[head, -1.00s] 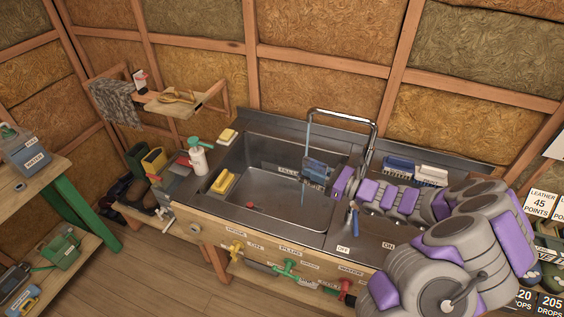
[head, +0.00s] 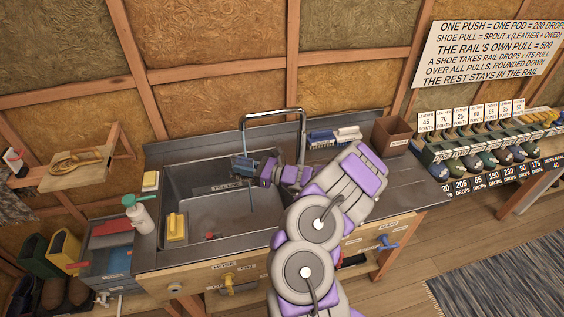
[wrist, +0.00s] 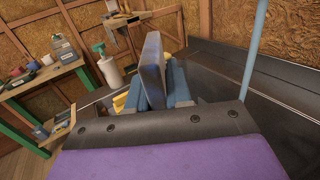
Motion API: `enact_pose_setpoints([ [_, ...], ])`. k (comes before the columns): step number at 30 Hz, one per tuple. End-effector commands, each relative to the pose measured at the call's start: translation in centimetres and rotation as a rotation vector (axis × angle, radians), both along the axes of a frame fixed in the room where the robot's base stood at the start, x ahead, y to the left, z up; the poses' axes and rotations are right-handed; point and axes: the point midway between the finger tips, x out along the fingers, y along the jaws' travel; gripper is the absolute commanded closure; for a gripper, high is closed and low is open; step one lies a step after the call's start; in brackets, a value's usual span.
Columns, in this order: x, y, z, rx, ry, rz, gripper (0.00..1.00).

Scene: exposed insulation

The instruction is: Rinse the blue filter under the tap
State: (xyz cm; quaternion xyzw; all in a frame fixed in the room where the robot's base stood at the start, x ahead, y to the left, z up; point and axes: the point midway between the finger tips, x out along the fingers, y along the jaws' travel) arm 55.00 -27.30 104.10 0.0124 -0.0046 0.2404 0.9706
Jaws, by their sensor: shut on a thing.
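My gripper (head: 246,167) is over the right part of the sink basin (head: 198,188), shut on the blue filter. In the wrist view the filter (wrist: 153,68) is an upright grey-blue slab between my blue fingers (wrist: 157,90). In the head view it is small and hard to tell from the fingers. The chrome tap (head: 272,114) arches above my gripper. A thin blue stream (head: 243,139) comes down from its spout towards my gripper. In the wrist view the stream (wrist: 252,50) passes right of the filter; I cannot tell whether it touches it.
A yellow sponge (head: 177,226) sits on the sink's left side, near a spray bottle (head: 140,214). Blue and white brushes (head: 335,136) and a brown bin (head: 391,136) stand right of the tap. Coloured valve handles, one yellow (head: 229,279), line the front.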

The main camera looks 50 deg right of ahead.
Motion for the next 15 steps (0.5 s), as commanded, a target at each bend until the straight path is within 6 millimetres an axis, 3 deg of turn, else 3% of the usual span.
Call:
enact_pose_setpoints([
  [1,-1.1,-2.1,-0.2,-0.002,0.003,-0.049,1.00],
  [6,-4.5,-6.8,-0.7,-0.023,0.004,-0.174,1.00],
  [12,-7.1,-9.8,-1.1,-0.035,0.003,-0.251,1.00],
  [15,-7.5,-11.0,-1.7,-0.029,0.007,-0.263,1.00],
])
